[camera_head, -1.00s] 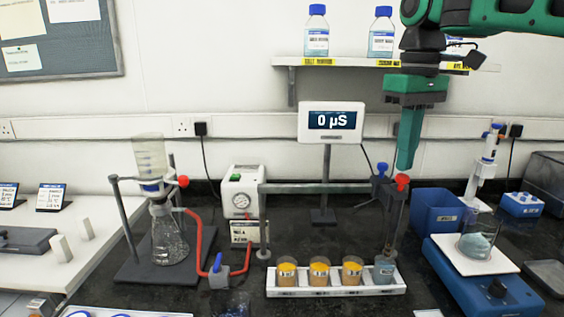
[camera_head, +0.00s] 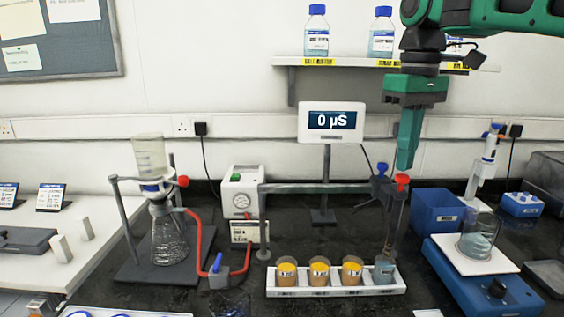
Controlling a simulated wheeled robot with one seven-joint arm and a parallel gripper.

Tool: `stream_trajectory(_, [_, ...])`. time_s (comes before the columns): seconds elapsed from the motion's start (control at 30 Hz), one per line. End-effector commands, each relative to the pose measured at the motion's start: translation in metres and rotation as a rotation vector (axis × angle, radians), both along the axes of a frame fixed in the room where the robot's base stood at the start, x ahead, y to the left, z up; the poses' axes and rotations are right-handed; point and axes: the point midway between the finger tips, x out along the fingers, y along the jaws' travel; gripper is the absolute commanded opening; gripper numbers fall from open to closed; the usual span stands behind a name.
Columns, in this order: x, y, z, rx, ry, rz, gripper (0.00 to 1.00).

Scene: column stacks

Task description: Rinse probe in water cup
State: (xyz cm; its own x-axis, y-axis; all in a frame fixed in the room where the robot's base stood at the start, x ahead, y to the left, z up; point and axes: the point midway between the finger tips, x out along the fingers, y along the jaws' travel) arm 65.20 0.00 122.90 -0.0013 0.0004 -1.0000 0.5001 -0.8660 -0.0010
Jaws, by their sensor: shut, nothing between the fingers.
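The white tray (camera_head: 335,292) holds three cups of orange-brown liquid, one of them the left cup (camera_head: 287,274). A grey-blue cup (camera_head: 384,271), which looks like the water cup, stands at the tray's right end. Above it is a stand with a horizontal rail (camera_head: 315,188), a blue knob (camera_head: 381,169) and a red knob (camera_head: 402,179). A thin dark rod hangs near the cup; I cannot tell whether it is the probe or whether its tip is in the cup. My gripper (camera_head: 404,166) is shut and empty, pointing down just above the red knob.
The meter (camera_head: 331,122) reads 0 µS. A flask and funnel on a stand (camera_head: 165,235) are at left, with a white pump (camera_head: 240,192) beside them. A blue box (camera_head: 435,211) and a stirrer with a beaker (camera_head: 478,235) are at right.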

Motion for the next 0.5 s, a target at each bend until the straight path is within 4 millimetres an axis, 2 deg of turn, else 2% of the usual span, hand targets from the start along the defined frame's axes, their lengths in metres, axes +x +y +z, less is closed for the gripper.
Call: stream_trajectory(0.5, [0.0001, -0.0008, -0.007, 0.0, 0.0, -0.002, 0.0])
